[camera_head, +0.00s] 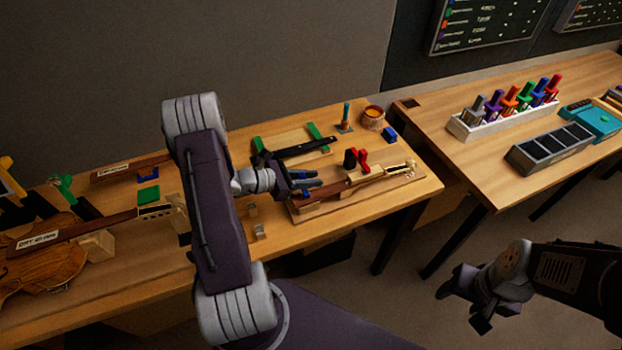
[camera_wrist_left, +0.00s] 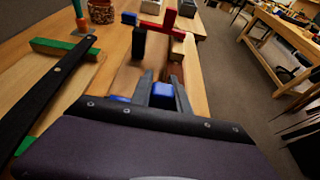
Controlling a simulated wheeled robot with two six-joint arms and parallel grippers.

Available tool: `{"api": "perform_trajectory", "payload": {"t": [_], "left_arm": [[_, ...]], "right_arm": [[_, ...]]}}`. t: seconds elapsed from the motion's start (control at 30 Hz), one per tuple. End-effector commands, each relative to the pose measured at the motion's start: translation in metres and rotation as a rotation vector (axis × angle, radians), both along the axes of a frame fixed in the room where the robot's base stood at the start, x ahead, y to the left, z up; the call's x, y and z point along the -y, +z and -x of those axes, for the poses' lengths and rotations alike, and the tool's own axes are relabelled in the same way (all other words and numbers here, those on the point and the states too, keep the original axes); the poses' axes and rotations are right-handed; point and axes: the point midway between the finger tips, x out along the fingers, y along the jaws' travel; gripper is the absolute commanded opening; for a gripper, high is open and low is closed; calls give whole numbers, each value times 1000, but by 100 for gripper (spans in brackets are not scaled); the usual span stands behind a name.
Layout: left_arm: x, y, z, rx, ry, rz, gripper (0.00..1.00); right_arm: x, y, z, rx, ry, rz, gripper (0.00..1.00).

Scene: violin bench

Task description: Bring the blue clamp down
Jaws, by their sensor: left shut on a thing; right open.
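My left gripper (camera_head: 318,182) is shut on the blue clamp (camera_wrist_left: 163,91), low over the violin neck on the board at the front right of the bench. In the left wrist view the clamp's blue part shows between the two fingertips. In the head view the fingers mostly cover the clamp, so I cannot tell whether it touches the neck. A red clamp (camera_head: 352,159) stands upright on the same neck (camera_head: 378,177), just beyond the gripper. My right gripper (camera_head: 462,305) is open and empty, out over the floor at the lower right.
Behind the left gripper, a black bar (camera_head: 305,148) lies on a board with green clamps (camera_head: 318,131). A brush, a pot (camera_head: 373,117) and a blue block (camera_head: 390,135) stand at the back right. A violin (camera_head: 45,262) lies at the left.

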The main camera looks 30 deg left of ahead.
Motion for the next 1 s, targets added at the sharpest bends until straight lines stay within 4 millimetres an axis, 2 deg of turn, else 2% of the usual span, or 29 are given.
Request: {"api": "perform_trajectory", "payload": {"t": [0.17,0.2,0.27,0.63,1.0], "left_arm": [[0,-1,1,-1,-3,-2,0],[0,-1,0,-2,-3,-3,27],[0,-1,0,-2,-3,-3,44],[-5,2,5,0,1,-2,44],[-49,30,56,1,3,-4,44]], "right_arm": [[0,0,0,0,0,0,59],[0,0,0,0,0,0,59],[0,0,0,0,0,0,59],[0,-1,0,0,0,0,59],[0,-6,0,0,0,0,59]]}}
